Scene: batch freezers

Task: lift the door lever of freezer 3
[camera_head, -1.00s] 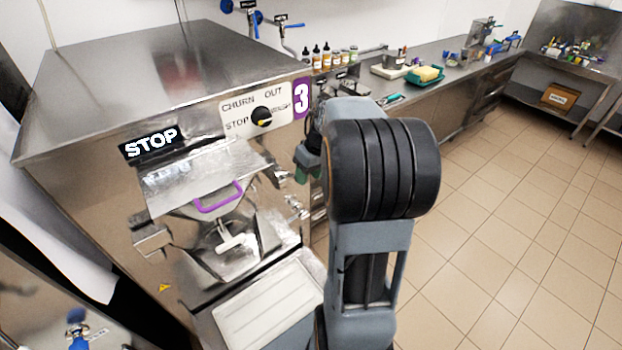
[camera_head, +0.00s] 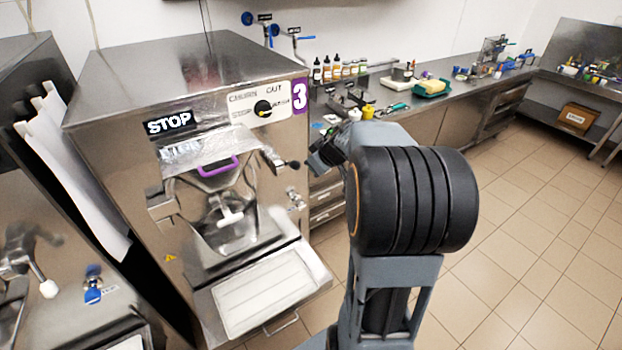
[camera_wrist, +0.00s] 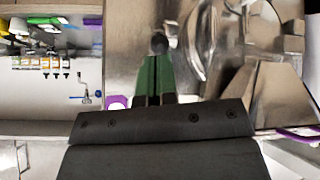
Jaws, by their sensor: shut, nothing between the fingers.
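Freezer 3 (camera_head: 120,150) stands at the left in the head view, with a purple "3" label (camera_head: 299,95). Its door lever ends in a black knob (camera_head: 293,164) at the door's right side. My gripper (camera_head: 316,160) is just right of the knob; its fingertips are hard to make out there. In the wrist view my gripper (camera_wrist: 154,62) shows green fingers, shut and empty. The knob (camera_wrist: 159,43) appears just beyond their tips; I cannot tell whether they touch. The door's purple handle (camera_head: 219,167) sits on the front.
The display (camera_head: 170,123) reads STOP, and a dial (camera_head: 263,107) sits beside the label. A tray shelf (camera_head: 265,290) juts out below the door. A counter (camera_head: 440,92) with bottles and a green tray runs along the back wall. The tiled floor at right is clear.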

